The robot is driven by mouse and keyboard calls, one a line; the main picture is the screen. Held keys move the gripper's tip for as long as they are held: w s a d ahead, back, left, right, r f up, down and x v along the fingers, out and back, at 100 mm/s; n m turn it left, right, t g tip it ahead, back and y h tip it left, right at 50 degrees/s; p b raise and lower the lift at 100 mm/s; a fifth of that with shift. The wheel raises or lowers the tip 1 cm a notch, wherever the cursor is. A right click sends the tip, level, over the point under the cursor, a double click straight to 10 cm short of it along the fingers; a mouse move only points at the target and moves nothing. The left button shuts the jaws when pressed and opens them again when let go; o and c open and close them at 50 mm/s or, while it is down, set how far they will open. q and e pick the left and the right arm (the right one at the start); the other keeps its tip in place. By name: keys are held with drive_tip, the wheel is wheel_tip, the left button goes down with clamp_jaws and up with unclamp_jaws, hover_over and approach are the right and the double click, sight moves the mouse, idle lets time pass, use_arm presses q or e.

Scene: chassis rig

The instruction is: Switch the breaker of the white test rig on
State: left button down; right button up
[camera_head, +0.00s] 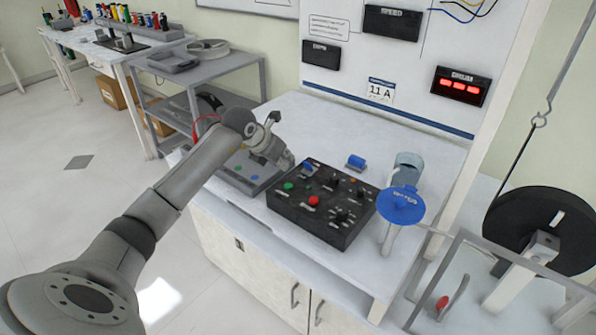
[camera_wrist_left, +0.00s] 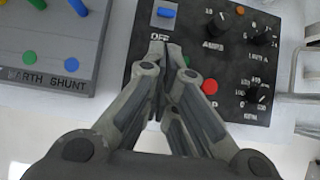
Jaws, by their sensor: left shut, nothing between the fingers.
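The white test rig is a bench with an upright panel (camera_head: 345,62) at its back. A black control box (camera_head: 320,224) lies on the bench top; it also shows in the left wrist view (camera_wrist_left: 190,65). A blue breaker switch (camera_head: 308,167) sits at the box's far left corner, and in the left wrist view the blue lever (camera_wrist_left: 166,13) has the label OFF below it. My left gripper (camera_head: 287,162) is shut and empty, just left of the switch. In the left wrist view its fingertips (camera_wrist_left: 165,45) cover part of the label, close below the lever. I cannot tell whether they touch the box.
The box carries a green button (camera_head: 288,186), a red button (camera_head: 314,200) and several black knobs. A grey box (camera_head: 246,172) marked EARTH SHUNT lies to the left. A small blue part (camera_head: 356,161) lies behind, and a blue disc (camera_head: 401,205) stands to the right. A red display (camera_head: 460,86) is lit.

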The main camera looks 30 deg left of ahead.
sight(308, 166)
use_arm(q)
drive_tip(key=shift+f, duration=0.1)
drive_tip(key=b+x, duration=0.5)
drive_tip(key=x, duration=0.3)
drive_tip(key=shift+d+f+b, duration=0.1)
drive_tip(key=shift+b, duration=0.2)
drive_tip(key=shift+b+x, duration=0.7)
drive_tip(key=shift+x, duration=0.15)
